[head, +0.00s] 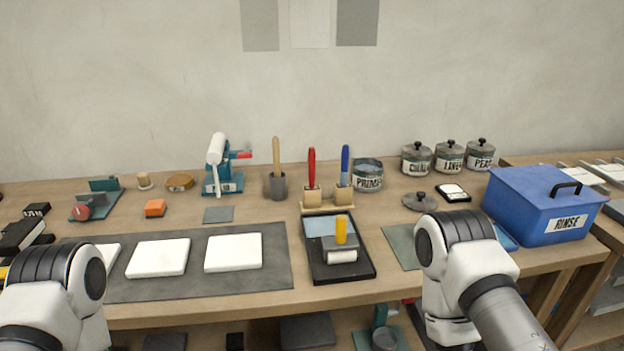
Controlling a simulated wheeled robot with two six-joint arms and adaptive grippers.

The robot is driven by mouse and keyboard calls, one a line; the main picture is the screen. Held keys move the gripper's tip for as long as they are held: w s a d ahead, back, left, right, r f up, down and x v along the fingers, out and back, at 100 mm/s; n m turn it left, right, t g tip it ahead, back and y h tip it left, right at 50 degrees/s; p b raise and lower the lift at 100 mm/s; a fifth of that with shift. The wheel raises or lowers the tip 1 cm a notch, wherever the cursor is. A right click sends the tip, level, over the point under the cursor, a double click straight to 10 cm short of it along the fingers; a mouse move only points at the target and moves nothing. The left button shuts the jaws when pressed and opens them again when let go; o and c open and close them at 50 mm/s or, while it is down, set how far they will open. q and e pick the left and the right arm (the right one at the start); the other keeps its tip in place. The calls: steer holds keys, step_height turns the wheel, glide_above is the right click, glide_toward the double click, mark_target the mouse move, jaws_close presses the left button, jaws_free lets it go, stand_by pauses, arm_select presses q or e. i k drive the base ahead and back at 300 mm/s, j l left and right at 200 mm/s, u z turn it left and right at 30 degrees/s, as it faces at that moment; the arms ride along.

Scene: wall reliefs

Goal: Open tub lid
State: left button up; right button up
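The blue tub (535,222) marked RINSE stands at the right end of the bench. Its flat blue lid (530,184) is on and looks shut, with a black handle (566,187) on top toward the right. My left arm shows at the lower left corner. Neither gripper can be seen.
A black tray (342,270) with a roller lies mid-bench. White slabs (158,258) lie on a grey mat (200,288). Lidded jars (450,157) and a loose grey lid (419,201) are left of the tub. Another table (614,228) stands beyond it on the right.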

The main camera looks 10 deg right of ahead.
mark_target(545, 186)
steer(key=z, duration=1.55)
steer(key=j+z, duration=0.2)
steer(key=z, duration=0.2)
steer(key=i+j+z, duration=0.1)
steer(key=j+z, duration=0.45)
steer(key=z, duration=0.25)
